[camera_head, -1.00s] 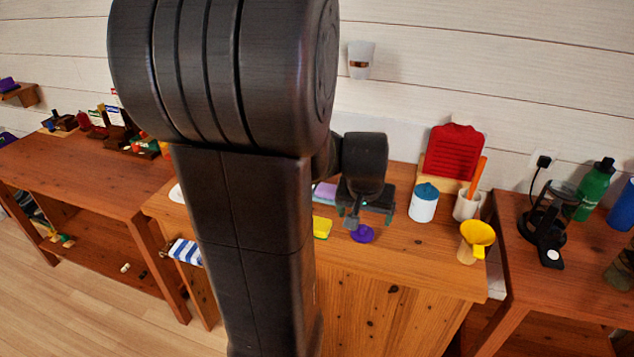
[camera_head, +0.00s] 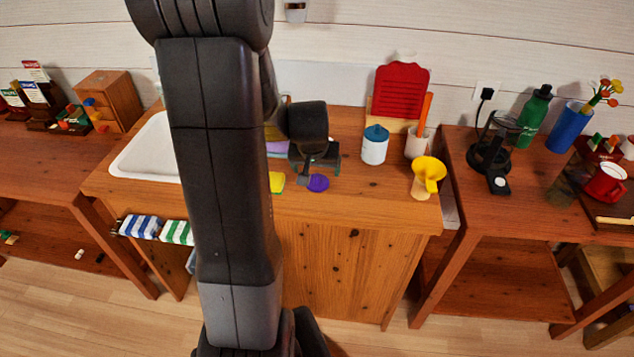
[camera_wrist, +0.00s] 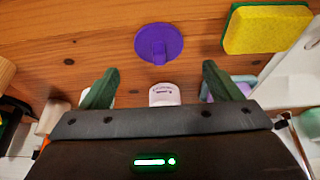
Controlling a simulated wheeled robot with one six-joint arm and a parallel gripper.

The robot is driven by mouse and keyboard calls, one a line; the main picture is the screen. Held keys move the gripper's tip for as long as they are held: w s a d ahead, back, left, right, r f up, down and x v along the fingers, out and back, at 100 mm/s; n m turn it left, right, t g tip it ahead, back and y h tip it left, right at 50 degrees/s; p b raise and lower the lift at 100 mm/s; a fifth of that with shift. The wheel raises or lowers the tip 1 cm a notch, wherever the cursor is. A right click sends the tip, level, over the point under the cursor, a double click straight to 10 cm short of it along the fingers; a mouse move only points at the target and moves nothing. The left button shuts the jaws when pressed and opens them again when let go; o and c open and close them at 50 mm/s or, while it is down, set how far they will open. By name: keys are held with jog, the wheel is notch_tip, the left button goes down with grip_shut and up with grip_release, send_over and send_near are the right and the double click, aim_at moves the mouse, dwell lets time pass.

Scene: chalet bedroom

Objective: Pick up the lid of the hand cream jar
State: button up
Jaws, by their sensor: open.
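A flat purple disc with a raised tab (camera_head: 318,183), which looks like a lid, lies on the wooden counter; it also shows in the wrist view (camera_wrist: 158,43). A small white container with printed text (camera_wrist: 164,95) shows between the finger bases in the wrist view, partly hidden by my gripper body; I cannot tell whether it is the hand cream jar. My gripper (camera_wrist: 160,69) is open and empty. Its dark green fingers are spread to either side of the disc's line, with the disc beyond the tips. In the head view my wrist hangs just behind the disc.
A yellow-green sponge (camera_head: 277,182) lies beside the disc. A blue-lidded white jar (camera_head: 375,146), a cup with an orange-handled tool (camera_head: 418,143) and a yellow funnel (camera_head: 428,176) stand to the right. A white sink (camera_head: 146,150) is at left. The counter right of the disc is clear.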

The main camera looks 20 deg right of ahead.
aim_at(317, 176)
jog(key=shift+p+x, duration=0.3)
jog(key=shift+x, duration=2.3)
jog(key=shift+s, duration=0.1)
jog(key=c, duration=1)
